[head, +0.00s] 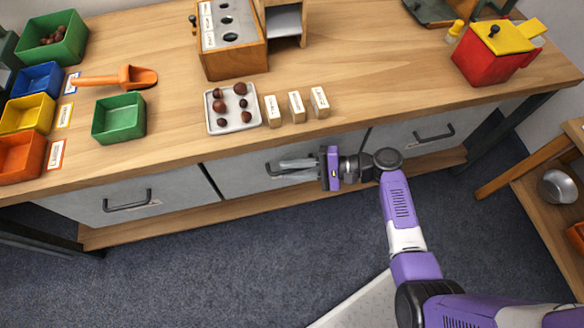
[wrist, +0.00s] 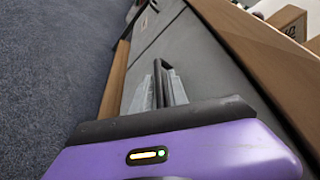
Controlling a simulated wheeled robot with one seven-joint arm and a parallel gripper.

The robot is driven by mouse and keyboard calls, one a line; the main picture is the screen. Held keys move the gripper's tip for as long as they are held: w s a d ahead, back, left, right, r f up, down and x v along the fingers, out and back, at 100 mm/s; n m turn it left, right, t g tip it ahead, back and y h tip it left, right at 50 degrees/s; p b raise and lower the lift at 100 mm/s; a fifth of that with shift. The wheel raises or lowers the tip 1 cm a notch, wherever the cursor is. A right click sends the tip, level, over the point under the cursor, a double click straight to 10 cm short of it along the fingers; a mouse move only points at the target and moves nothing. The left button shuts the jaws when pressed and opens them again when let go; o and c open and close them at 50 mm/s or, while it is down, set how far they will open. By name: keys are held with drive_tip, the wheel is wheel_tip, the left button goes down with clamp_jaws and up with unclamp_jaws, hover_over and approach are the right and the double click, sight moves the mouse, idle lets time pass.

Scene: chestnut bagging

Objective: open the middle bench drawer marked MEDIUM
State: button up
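The middle bench drawer (head: 241,172) is a grey front under the worktop, level with the drawers on either side, so it looks shut. Its black bar handle (head: 270,170) shows just past my fingertips, and also in the wrist view (wrist: 158,72). My gripper (head: 288,169) reaches in from the right, its two grey fingers apart, one on each side of the handle. In the wrist view the fingers (wrist: 160,92) flank the handle's near end; I cannot tell whether they touch it. No MEDIUM marking is readable on the drawer front.
A left drawer (head: 85,199) and a right drawer (head: 405,136) flank it. A low wooden shelf (head: 165,229) runs beneath. The worktop (head: 180,150) overhangs the drawers. A wooden stand (head: 545,215) is at the right.

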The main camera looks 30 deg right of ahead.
clamp_jaws()
drive_tip(key=shift+d, duration=0.1)
idle(1.2)
